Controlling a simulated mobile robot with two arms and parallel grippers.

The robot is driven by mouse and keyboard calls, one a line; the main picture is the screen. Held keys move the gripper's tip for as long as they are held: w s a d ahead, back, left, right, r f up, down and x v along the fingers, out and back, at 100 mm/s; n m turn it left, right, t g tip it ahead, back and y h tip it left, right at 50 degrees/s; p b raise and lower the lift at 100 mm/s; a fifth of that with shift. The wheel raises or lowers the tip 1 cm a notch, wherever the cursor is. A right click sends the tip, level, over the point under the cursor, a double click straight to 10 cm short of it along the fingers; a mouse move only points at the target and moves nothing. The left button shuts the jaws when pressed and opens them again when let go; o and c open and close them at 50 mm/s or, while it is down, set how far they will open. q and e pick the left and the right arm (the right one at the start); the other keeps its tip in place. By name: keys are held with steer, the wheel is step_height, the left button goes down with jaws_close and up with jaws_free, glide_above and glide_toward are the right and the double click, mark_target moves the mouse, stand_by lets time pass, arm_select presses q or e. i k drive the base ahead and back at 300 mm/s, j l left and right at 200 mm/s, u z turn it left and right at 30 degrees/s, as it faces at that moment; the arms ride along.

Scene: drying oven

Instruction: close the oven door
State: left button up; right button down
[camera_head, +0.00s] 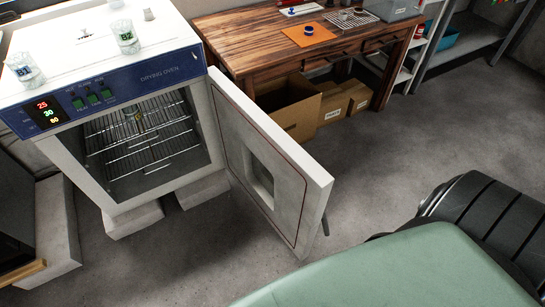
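The drying oven (170,68) stands at the left of the head view, a white box with a blue control panel and lit digits. Its door (260,165) is wide open, hinged at the oven's right side and swung out toward the lower right. The door has a small window and a dark handle is partly visible at its outer side. Neither of my grippers shows in this view.
Glass beakers labelled B1 (24,72) and B2 (126,38) stand on the oven top. A wooden workbench (260,45) with cardboard boxes (290,107) below is behind the door. Grey floor (390,150) is clear right of the door.

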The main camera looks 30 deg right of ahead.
mark_target(301, 188)
steer(key=l+u, duration=0.15)
steer(key=l, duration=0.25)
steer(key=k+l+u, duration=0.1)
steer(key=l, duration=0.3)
steer(key=k+l+u, duration=0.15)
steer(key=l, duration=0.25)
steer(key=l+u, duration=0.1)
steer(key=l, duration=0.25)
steer(key=k+l+u, duration=0.15)
steer(key=l, duration=0.25)
steer(key=i+l+u, duration=0.1)
steer(key=l, duration=0.65)
steer(key=l+u, duration=0.15)
steer(key=l, duration=0.55)
